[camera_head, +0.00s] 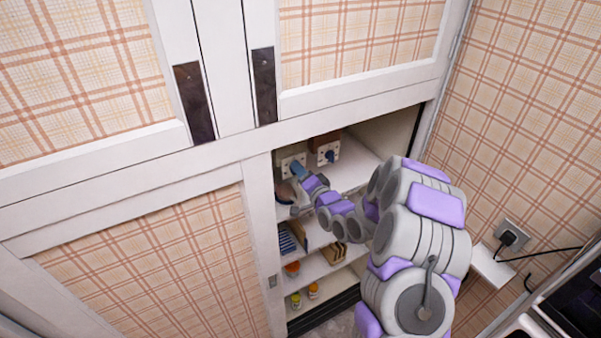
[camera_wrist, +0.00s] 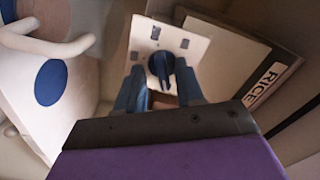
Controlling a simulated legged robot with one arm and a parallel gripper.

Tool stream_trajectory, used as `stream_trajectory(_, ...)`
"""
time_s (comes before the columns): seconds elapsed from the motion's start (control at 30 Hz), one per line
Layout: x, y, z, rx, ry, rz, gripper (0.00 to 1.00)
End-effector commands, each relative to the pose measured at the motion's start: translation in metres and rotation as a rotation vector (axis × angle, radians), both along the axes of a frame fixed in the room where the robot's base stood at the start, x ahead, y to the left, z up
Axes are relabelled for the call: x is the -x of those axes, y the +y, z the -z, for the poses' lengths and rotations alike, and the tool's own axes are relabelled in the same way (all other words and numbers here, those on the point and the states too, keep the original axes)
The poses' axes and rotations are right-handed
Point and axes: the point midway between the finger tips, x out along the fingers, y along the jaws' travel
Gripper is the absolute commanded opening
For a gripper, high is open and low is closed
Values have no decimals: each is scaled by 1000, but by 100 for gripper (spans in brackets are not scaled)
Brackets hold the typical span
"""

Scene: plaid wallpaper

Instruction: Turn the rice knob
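In the wrist view, a dark blue knob (camera_wrist: 161,68) sits on a cream square plate (camera_wrist: 190,46) with small dark slots. A dark panel with a white RICE label (camera_wrist: 264,86) is to the right of that plate. My gripper (camera_wrist: 160,82) is open, with one blue finger on each side of the knob in the picture. I see a gap on both sides, and cannot tell how deep the fingertips reach. In the head view, my gripper (camera_head: 298,170) is inside the open cupboard, in front of the left plate (camera_head: 287,163), and hides most of its knob.
A second plate with a blue knob (camera_head: 329,156) is just right of my gripper. A pale object with a blue disc (camera_wrist: 50,82) stands at the left of the wrist view. Lower shelves hold small jars (camera_head: 296,299). White cupboard doors (camera_head: 225,60) are above.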

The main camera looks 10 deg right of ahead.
Motion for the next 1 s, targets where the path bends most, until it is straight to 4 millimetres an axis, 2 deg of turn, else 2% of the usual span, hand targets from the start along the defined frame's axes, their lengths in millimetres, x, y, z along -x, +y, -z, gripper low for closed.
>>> stream_trajectory(0.27,12,-5,0,-2,0,2,37)
stream_trajectory(0.7,84,-29,2,0,6,3,37)
stream_trajectory(0.9,109,-38,1,1,2,2,37)
stream_trajectory(1.0,112,-38,0,-7,9,1,37)
